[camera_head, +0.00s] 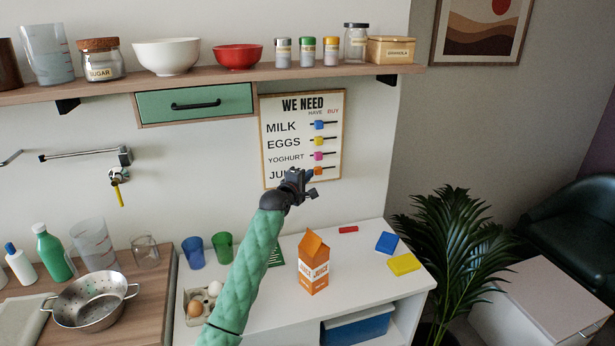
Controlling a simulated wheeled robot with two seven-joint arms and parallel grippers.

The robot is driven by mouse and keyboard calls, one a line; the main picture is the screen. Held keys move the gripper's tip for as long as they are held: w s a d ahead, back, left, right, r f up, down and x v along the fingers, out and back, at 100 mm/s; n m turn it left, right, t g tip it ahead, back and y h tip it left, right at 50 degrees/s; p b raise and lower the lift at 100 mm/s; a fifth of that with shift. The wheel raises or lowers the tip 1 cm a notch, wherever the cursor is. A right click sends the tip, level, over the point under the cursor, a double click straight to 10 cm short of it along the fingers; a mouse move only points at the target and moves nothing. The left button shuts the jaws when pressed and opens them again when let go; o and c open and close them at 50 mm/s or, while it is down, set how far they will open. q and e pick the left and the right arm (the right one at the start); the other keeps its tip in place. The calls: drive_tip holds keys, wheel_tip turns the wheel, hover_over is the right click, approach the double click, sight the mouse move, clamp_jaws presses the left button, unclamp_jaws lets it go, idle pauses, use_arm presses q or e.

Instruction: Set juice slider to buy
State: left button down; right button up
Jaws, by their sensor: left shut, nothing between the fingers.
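The "WE NEED" board (303,138) hangs on the wall below the shelf, with HAVE and BUY headings. Its rows read milk, eggs, yoghurt and juice. The orange juice slider (318,171) is in the bottom row, toward the HAVE side, in line with the sliders above. My left gripper (311,184) is shut and empty, in front of the board's lower part. It overlaps the end of the juice label and the left end of that row's track. I cannot tell whether it touches the slider. My right gripper is out of view.
A green drawer (196,105) hangs under the shelf. A plant (455,240) stands at right.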

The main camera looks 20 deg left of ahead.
sight(321, 172)
use_arm(q)
drive_tip(key=w+d, duration=0.1)
drive_tip(key=w+d+p, duration=0.1)
drive_tip(key=d, duration=0.1)
drive_tip(key=shift+d, duration=0.1)
drive_tip(key=shift+w+d, duration=0.35)
drive_tip(key=shift+d, duration=0.05)
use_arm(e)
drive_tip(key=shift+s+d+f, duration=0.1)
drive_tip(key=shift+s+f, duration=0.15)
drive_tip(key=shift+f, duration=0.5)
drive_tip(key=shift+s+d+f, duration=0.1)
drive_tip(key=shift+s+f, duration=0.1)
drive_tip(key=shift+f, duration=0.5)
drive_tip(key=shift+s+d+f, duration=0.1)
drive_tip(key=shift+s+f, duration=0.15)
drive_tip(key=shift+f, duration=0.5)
use_arm(q)
drive_tip(key=shift+d, duration=0.1)
